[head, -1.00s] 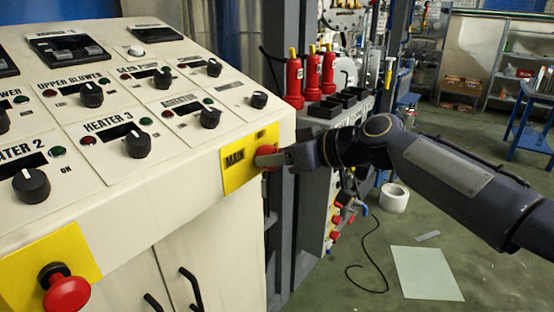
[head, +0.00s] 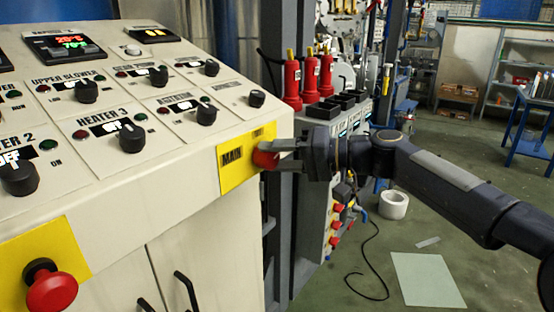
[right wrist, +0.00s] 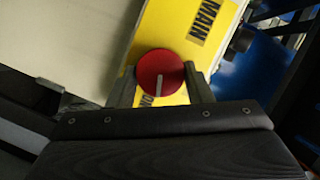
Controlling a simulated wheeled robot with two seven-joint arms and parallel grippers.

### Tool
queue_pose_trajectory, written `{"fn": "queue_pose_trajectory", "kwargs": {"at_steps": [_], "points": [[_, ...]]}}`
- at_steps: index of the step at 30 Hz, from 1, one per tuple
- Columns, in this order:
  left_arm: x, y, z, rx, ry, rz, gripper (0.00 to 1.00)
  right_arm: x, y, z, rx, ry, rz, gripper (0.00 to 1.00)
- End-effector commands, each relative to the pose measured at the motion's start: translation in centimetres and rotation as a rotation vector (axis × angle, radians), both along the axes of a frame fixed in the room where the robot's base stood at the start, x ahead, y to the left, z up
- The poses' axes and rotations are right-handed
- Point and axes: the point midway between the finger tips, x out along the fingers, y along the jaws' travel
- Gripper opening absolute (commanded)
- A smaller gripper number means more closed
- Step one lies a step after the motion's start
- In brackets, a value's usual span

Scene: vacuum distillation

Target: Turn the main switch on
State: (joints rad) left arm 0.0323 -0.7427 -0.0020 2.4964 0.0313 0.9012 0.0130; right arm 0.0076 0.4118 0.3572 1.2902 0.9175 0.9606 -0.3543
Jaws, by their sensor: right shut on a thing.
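The main switch (head: 265,158) is a red round knob on a yellow plate (head: 236,160) marked MAIN, at the right end of the cream control panel's front. My right gripper (head: 275,157) reaches it from the right, with its fingers on either side of the knob, shut on it. In the right wrist view the red knob (right wrist: 160,76) sits between the two fingers, and its pale marker line points down toward a partly covered ON label. The panel displays (head: 75,43) are lit with red, green and white figures. My left gripper is out of view.
A red emergency button (head: 50,288) stands out from another yellow plate at the lower left. Several black knobs (head: 131,138) rise from the sloped panel top. Red cylinders (head: 292,82) stand behind the panel's right end.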

Motion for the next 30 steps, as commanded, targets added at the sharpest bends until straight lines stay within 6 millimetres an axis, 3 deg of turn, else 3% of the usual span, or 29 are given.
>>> {"fn": "queue_pose_trajectory", "kwargs": {"at_steps": [13,30], "points": [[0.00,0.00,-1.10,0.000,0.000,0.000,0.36,0.06,-0.04,-0.30,0.153,0.210,-0.001,0.23],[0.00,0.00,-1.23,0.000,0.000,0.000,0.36,0.07,-0.05,-0.29,0.181,0.251,-0.001,0.23]]}}
